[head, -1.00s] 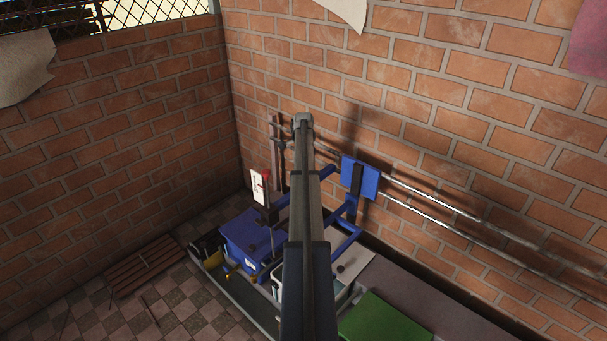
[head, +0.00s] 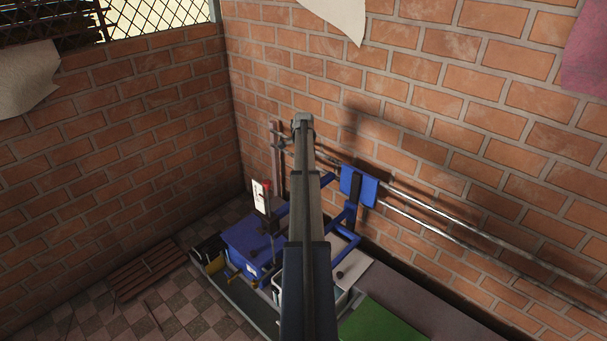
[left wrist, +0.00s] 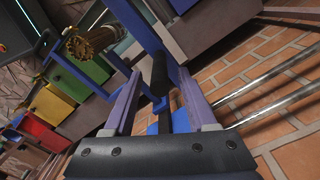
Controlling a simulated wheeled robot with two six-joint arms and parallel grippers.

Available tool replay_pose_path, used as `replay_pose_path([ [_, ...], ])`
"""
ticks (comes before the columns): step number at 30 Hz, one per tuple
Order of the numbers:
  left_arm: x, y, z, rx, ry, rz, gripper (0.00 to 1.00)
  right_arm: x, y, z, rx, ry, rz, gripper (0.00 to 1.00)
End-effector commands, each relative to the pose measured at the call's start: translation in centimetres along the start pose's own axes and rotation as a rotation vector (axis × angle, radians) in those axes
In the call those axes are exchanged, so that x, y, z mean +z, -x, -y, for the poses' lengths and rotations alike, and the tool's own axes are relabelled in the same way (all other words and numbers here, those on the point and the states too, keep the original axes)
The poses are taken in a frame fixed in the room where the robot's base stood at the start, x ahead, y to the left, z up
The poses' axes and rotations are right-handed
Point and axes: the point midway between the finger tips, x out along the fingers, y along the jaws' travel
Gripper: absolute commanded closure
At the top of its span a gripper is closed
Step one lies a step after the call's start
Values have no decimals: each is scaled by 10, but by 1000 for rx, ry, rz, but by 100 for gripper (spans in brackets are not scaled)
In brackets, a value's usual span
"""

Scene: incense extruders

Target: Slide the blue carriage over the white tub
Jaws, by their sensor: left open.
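The blue carriage (head: 359,186) sits on two metal rails along the brick wall, with a blue frame reaching down and forward from it. The white tub (head: 342,299) is below the frame, partly hidden by the long bar in mid-picture. In the left wrist view, my left gripper (left wrist: 158,77) is open, its two fingers apart on either side of a black handle (left wrist: 160,72). Blue parts of the carriage (left wrist: 143,22) show beyond the fingers. I cannot tell whether a finger touches the handle. My right gripper is not in view.
A blue box (head: 246,240) stands left of the tub, with a white card (head: 261,196) above it. A green panel (head: 384,325) lies to the right. The rails (head: 450,226) run on clear to the right. A wooden slatted piece (head: 148,270) lies on the floor.

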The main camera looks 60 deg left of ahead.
Motion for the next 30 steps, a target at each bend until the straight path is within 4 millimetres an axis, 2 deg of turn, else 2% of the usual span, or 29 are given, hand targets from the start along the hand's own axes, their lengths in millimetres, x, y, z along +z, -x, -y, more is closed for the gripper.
replay_pose_path([
  [1,0,15,0,0,0,0,43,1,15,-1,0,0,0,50],
  [7,0,33,0,0,0,0,43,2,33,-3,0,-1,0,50],
  [30,0,33,0,0,0,0,43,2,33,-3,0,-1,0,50],
])
